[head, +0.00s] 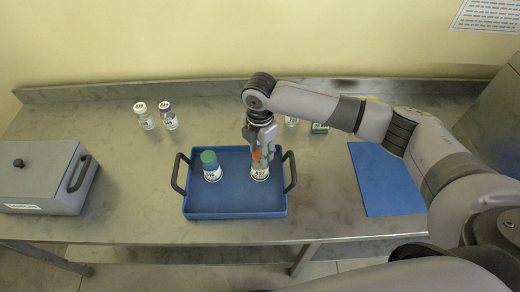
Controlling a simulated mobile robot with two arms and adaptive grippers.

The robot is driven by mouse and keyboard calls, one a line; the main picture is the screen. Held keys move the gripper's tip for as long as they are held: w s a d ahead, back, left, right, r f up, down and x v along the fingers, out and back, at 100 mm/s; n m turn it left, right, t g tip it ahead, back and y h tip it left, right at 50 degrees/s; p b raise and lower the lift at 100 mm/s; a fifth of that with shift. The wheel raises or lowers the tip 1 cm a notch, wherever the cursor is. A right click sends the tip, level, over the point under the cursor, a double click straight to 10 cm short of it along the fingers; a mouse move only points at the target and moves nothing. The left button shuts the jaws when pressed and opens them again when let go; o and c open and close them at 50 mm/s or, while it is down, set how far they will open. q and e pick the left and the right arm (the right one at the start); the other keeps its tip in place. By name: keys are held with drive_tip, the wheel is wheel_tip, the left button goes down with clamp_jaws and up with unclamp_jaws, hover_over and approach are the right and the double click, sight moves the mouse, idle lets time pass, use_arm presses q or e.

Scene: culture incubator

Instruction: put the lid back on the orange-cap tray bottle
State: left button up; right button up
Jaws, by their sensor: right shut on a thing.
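The blue tray (236,205) stands on the steel table and holds two bottles. The bottle with the orange lid (259,173) is upright in the tray's right half. My right gripper (262,156) points down over it and is shut on the orange lid (256,155). The fingers partly hide the lid and the bottle's neck, so I cannot tell whether the lid touches the neck. A green-cap bottle (211,170) stands upright in the tray's left half. My left gripper is not in view.
A grey lidded box (40,180) is at the left. More items (319,128) are partly hidden behind my right arm. A blue mat (385,180) lies to the right.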

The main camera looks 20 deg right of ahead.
drive_tip(key=o, duration=0.8)
drive_tip(key=shift+c, duration=0.2)
drive_tip(key=shift+o, duration=0.4)
drive_tip(key=o, duration=0.4)
drive_tip(key=shift+r+p, duration=3.55)
drive_tip(key=shift+p, duration=0.25)
drive_tip(key=shift+c, duration=0.2)
